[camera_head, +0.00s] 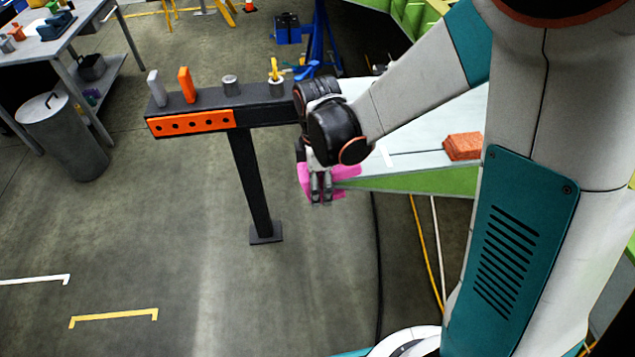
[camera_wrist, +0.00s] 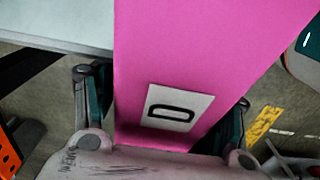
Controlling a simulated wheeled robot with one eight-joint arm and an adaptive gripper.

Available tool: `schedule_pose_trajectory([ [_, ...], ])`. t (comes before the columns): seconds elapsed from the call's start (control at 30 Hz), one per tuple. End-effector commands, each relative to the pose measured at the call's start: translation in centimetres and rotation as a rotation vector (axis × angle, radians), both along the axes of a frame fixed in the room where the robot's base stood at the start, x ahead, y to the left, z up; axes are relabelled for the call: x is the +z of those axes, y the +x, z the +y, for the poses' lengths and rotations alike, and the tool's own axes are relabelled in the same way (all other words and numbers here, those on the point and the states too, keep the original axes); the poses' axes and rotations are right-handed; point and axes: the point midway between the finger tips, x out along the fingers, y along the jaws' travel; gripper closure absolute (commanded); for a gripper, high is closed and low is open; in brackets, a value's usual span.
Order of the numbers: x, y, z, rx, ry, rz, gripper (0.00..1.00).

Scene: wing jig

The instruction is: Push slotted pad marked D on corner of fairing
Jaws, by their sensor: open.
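The slotted pad is bright pink, with a white label bearing a black D. It shows at the near left corner of the fairing in the head view (camera_head: 346,171) and fills the middle of the wrist view (camera_wrist: 200,50). The fairing (camera_head: 420,182) is a pale panel with a green edge, and its edge also shows in the wrist view (camera_wrist: 60,28). My gripper (camera_head: 321,198) is open, its fingers on either side of the pad without clamping it. The pad's slot is hidden, so how far it sits over the corner cannot be told.
A black beam (camera_head: 215,103) with an orange plate (camera_head: 190,124) stands left of my gripper, carrying small blocks and cylinders. An orange stack (camera_head: 463,146) lies on the fairing. Cables run along the floor below.

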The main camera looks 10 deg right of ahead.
Motion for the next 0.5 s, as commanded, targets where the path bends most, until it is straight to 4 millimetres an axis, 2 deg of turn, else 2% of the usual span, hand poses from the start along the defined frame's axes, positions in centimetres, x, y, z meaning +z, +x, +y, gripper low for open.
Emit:
schedule_pose_trajectory([
  [0.23, 1.8, 0.1, -0.2, -0.004, -0.005, -0.003, 0.25],
  [0.5, 6.9, -0.1, 0.0, -0.003, -0.005, -0.001, 0.25],
])
